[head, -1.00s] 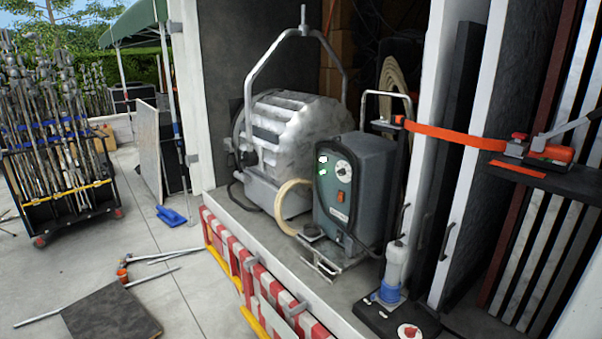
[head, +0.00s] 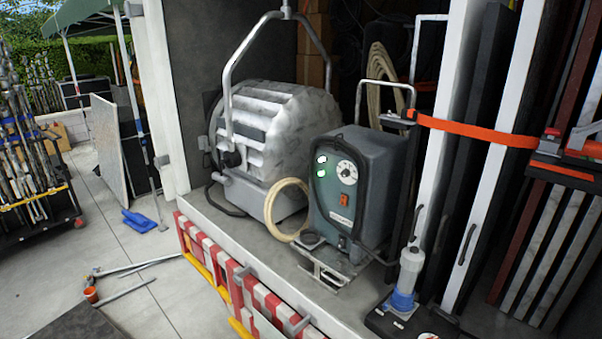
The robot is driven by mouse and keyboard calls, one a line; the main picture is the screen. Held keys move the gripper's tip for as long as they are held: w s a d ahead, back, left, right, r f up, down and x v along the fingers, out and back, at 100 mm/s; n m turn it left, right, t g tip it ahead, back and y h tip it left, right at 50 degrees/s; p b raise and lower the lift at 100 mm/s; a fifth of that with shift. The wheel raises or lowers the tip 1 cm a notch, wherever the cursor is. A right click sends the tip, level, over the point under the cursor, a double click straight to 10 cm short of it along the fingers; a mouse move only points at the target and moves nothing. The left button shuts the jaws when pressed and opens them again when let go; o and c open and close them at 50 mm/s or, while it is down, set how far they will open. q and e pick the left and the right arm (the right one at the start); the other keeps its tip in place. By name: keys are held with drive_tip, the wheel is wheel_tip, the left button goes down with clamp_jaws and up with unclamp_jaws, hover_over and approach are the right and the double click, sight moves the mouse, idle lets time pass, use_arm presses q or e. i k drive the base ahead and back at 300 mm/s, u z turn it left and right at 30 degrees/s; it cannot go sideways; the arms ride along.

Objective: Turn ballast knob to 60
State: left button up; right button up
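The ballast (head: 360,190) is a dark grey-blue box standing on the truck bed in the head view, right of centre. Its front panel faces left and toward me. The ballast knob (head: 347,173) is a round white dial high on that panel, with a dark centre. Its markings are too small to read. Two green lights (head: 321,166) glow left of the knob, and an orange switch (head: 344,199) sits below it. Neither of my grippers is in the frame.
A large silver lamp (head: 275,130) on a yoke stands left of the ballast. A blue-and-white connector (head: 407,280) stands front right. An orange strap (head: 475,132) crosses white posts at right. The truck bed edge (head: 235,238) runs in front.

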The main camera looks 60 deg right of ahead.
sight(345, 172)
drive_tip(key=z, duration=0.1)
drive_tip(key=i, duration=0.65)
drive_tip(key=z, duration=0.95)
drive_tip(key=i, duration=0.55)
drive_tip(key=z, duration=0.6)
